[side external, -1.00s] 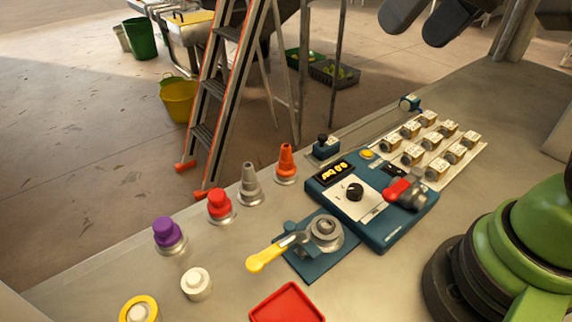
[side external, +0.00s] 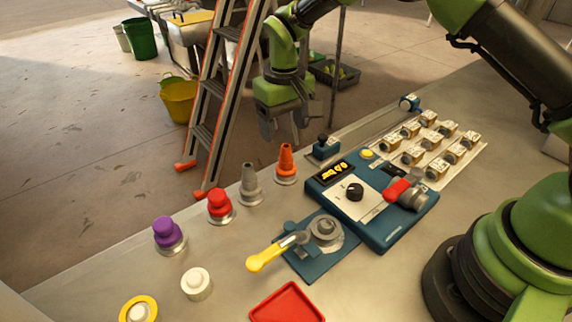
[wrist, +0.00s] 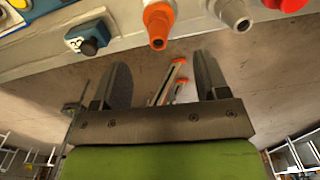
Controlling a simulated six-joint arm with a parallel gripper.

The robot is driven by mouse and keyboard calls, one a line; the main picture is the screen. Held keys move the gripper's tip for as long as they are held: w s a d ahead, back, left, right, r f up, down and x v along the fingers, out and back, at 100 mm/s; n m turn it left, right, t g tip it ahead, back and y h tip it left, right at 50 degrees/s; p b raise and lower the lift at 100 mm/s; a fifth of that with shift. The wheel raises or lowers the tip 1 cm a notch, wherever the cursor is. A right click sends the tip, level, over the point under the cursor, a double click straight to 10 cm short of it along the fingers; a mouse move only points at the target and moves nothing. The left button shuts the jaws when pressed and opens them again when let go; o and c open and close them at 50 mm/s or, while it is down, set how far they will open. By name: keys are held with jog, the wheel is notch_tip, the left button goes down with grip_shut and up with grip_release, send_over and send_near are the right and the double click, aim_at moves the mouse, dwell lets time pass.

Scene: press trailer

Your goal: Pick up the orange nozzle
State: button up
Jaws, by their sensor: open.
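The orange nozzle (side external: 286,160) stands upright on a pale round base at the back edge of the bench, right of the grey nozzle (side external: 250,182). In the wrist view the orange nozzle (wrist: 158,24) is at the top middle, ahead of the fingertips. My gripper (side external: 283,136) is open and empty, fingers pointing down. In the side view it appears above and behind the orange nozzle, apart from it. In the wrist view its two fingers (wrist: 154,72) are spread, with only floor and ladder seen between them.
The red (side external: 219,204) and purple (side external: 168,234) nozzles stand further left. A blue control panel (side external: 392,228), a clamp with a yellow handle (side external: 268,254) and a red tray (side external: 287,303) occupy the bench. A small dark knob (side external: 322,147) is close right of the orange nozzle. A ladder stands behind.

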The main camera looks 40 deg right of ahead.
aim_at(286, 159)
jog(key=f, duration=0.8)
jog(key=shift+s+f, duration=0.2)
jog(key=shift+f, duration=0.05)
jog(key=c, duration=1.2)
